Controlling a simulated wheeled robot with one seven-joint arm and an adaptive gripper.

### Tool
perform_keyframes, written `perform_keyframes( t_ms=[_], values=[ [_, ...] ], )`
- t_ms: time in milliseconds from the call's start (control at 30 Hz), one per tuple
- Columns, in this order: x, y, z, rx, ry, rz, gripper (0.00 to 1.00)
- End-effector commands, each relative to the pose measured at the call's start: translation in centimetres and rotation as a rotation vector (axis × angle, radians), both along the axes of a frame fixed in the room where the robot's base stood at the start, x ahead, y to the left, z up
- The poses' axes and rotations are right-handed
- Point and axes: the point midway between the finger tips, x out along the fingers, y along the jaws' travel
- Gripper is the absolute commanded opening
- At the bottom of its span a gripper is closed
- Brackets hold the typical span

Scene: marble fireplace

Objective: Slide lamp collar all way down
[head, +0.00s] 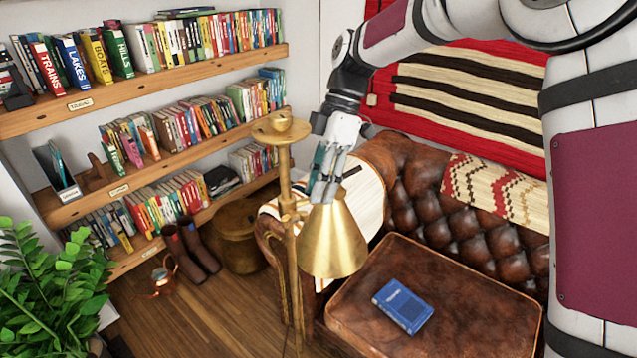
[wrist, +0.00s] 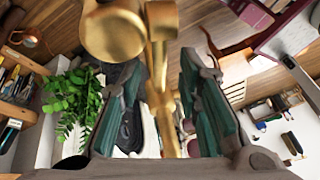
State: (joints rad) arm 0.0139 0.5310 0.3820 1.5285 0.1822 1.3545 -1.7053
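The brass floor lamp (head: 297,262) stands in front of the armchair, with its cone shade (head: 333,242) hanging to the right of its upright pole. A round dish tops the pole. The collar (head: 288,207) appears as a thicker piece on the pole, level with the top of the shade. My gripper (head: 318,192) points down just above the shade, right of the pole in the head view. In the wrist view my gripper (wrist: 165,95) is open, with its teal-padded fingers apart on either side of a brass lamp part (wrist: 160,85). I cannot tell whether either finger touches it.
A brown leather seat (head: 440,300) with a blue book (head: 403,306) is at the lower right. Bookshelves (head: 150,80) line the left wall. A leafy plant (head: 50,285) stands at lower left. Boots (head: 190,252) and a brass pot (head: 238,235) stand behind the lamp.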

Motion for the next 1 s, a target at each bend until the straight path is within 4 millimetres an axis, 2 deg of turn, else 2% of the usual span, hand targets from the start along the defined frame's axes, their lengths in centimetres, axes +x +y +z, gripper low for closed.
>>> perform_keyframes(
  t_ms=[300, 433, 467, 767, 867, 1000],
  values=[
    [0.0, 0.1, -0.2, 0.000, -0.001, 0.000, 0.32],
    [0.0, 0.1, -0.2, 0.000, -0.001, 0.000, 0.02],
    [0.0, 0.1, -0.2, 0.000, -0.001, 0.000, 0.00],
    [0.0, 0.1, -0.4, 0.000, -0.001, 0.000, 0.00],
    [0.0, 0.0, -1.3, 0.000, 0.002, -0.001, 0.00],
    [0.0, 0.1, -3.8, 0.000, 0.004, 0.000, 0.00]
  ],
)
